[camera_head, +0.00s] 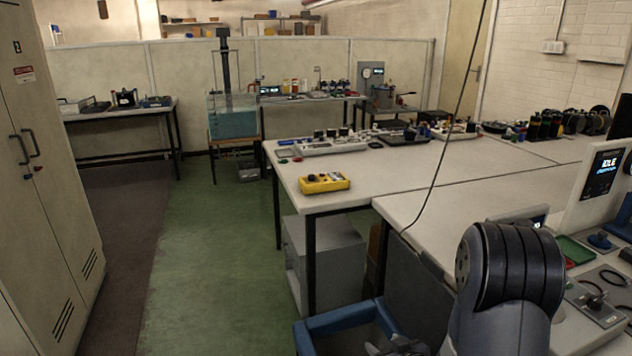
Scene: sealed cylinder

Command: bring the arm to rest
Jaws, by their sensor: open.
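A thick part of my arm, dark and ribbed at the top and grey below, stands at the lower right in the head view, in front of the near workbench (455,205). It hides part of the bench's front edge. I do not see the fingers of my gripper. A small dark grey part shows at the bottom edge, left of the arm, but it is cut off and I cannot tell what it is.
A blue-rimmed frame (335,322) stands low beside the bench, left of my arm. A thin dark cable (455,110) hangs over the bench. A yellow box (324,183) lies on the farther bench (365,170). The green floor (215,270) at left is clear.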

